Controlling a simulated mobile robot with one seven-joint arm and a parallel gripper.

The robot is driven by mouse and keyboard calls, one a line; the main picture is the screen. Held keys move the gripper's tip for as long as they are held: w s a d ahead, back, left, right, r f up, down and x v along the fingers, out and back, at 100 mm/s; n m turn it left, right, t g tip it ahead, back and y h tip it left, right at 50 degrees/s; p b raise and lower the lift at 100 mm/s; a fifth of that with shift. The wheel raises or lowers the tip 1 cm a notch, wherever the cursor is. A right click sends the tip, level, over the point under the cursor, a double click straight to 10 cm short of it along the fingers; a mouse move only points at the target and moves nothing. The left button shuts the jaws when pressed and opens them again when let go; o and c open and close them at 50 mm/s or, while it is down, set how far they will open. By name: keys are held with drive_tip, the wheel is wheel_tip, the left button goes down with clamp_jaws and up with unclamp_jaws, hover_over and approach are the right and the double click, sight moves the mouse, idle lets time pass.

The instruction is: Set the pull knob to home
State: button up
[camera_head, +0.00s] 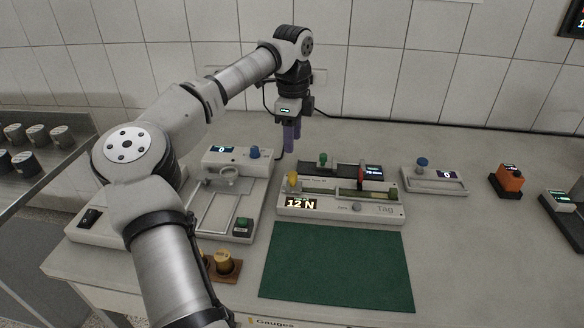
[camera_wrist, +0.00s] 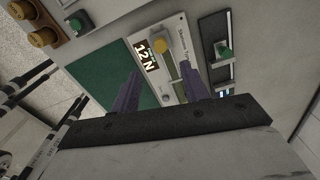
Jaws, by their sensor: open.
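The pull tester (camera_head: 340,204) is a pale long unit with a lit "12 N" display, standing behind the green mat. A yellow knob (camera_head: 292,179) stands up at its left end, above the display. The yellow knob also shows in the wrist view (camera_wrist: 189,46), beyond my fingers. No knob label reading pull or home is legible. My gripper (camera_head: 291,136) points down above the bench, behind the tester and apart from it. In the wrist view my gripper (camera_wrist: 160,84) has its two purple fingers spread, with nothing held between them.
A darker unit with a green knob (camera_head: 323,159) lies just behind the tester. A blue-knobbed device (camera_head: 254,152) stands left, another small one (camera_head: 437,180) right. An orange block (camera_head: 510,178) sits farther right. The green mat (camera_head: 337,266) in front is clear.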

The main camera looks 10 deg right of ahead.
sight(293, 174)
wheel_tip(293, 174, down, 11)
drive_tip(key=shift+f+p, duration=0.1)
drive_tip(key=shift+p, duration=1.05)
drive_tip(key=shift+d, duration=0.1)
clamp_jaws()
